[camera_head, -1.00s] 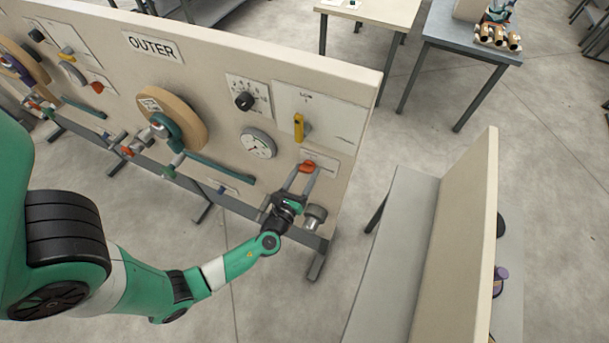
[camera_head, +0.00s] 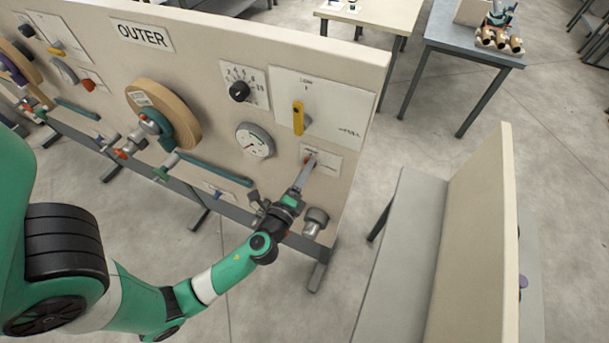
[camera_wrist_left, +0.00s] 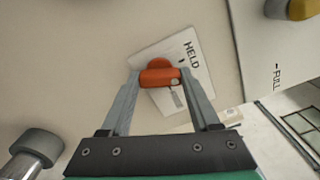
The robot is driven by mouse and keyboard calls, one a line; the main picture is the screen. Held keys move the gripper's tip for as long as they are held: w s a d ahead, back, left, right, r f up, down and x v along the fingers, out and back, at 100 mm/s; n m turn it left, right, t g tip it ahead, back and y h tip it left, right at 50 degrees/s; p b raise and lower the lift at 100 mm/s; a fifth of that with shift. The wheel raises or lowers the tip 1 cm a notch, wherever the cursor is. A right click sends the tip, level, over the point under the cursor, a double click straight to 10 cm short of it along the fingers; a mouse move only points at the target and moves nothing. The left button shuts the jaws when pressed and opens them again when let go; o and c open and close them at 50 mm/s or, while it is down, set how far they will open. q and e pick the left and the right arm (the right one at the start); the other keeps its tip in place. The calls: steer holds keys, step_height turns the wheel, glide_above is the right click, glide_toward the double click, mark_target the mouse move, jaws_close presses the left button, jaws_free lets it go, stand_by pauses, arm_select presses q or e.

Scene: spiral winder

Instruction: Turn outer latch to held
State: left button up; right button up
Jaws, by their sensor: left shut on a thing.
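The outer latch is a small orange-red handle (camera_wrist_left: 160,77) on a white plate (camera_wrist_left: 178,62) in the left wrist view. The plate carries the word HELD and a short tick mark above the handle's right end. My left gripper (camera_wrist_left: 160,84) has its two grey fingers on either end of the handle, shut on it. In the head view the latch (camera_head: 308,159) is a small red spot at the fingertips, mostly hidden. There my left gripper (camera_head: 304,169) reaches up to the panel's right part. My right gripper is in neither view.
A grey knob (camera_head: 316,219) sits close beside my wrist. A second panel (camera_head: 480,220) stands to the right.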

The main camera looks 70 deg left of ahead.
arm_select(q)
steer(key=n+b, duration=0.2)
steer(key=n, duration=0.2)
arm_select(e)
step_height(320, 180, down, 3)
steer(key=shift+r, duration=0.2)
arm_select(q)
steer(key=shift+n, duration=0.3)
steer(key=o, duration=1.4)
steer(key=shift+c, duration=0.2)
steer(key=shift+d, duration=0.1)
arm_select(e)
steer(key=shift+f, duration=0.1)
